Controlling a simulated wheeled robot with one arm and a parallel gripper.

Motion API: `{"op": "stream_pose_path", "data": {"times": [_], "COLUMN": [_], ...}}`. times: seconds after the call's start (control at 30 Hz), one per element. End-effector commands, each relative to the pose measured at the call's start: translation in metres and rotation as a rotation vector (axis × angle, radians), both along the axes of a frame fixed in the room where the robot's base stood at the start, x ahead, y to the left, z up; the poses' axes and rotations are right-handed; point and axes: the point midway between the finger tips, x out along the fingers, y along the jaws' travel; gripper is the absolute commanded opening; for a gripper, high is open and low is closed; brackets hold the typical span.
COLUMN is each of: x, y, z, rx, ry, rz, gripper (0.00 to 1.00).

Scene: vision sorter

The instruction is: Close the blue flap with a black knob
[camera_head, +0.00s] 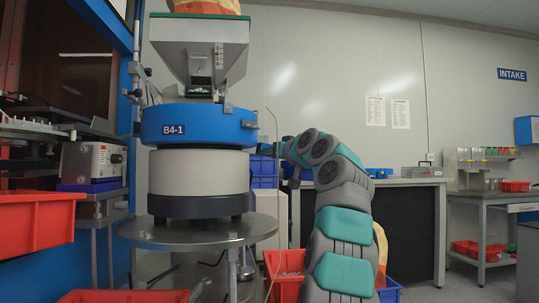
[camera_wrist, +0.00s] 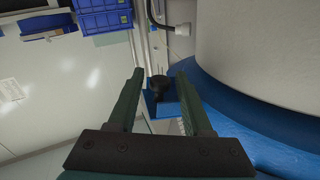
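The blue flap (camera_wrist: 151,104) with its black knob (camera_wrist: 158,83) shows in the wrist view, beside the blue rim of the feeder bowl. My gripper (camera_wrist: 160,76) is open, with its two dark green fingers on either side of the knob in the picture. I cannot tell whether the fingers touch the knob or how far it is from the fingertips. In the head view, my gripper (camera_head: 268,149) is at the right side of the blue feeder bowl (camera_head: 200,124) marked B4-1. The flap is too small to make out clearly there.
The bowl stands on a grey-white drum (camera_head: 200,172) on a round metal table (camera_head: 165,232). A hopper (camera_head: 200,32) is above. Red bins (camera_head: 35,222) are at the left. A workbench (camera_head: 420,183) stands behind my arm. Blue crates (camera_wrist: 104,20) show in the wrist view.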

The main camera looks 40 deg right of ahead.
Motion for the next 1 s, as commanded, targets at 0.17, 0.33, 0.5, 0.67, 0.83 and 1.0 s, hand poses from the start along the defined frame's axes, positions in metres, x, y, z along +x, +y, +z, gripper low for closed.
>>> {"op": "stream_pose_path", "data": {"times": [0.17,0.33,0.5,0.67,0.83,1.0], "x": [0.0,0.0,0.0001,0.0,0.0001,-0.0002], "y": [0.0,0.0,0.0,-0.0001,-0.0001,-0.0007], "z": [-0.0001,0.0,-0.0001,-0.0001,0.0004,0.0021], "rx": [0.0,0.0,0.0,0.0,-0.004,-0.021], "ry": [0.0,0.0,0.0,0.0,0.002,0.008], "rz": [0.0,0.0,0.0,0.0,0.0,0.0], "gripper": [0.29,0.1,0.0,0.0,0.0,0.0]}}
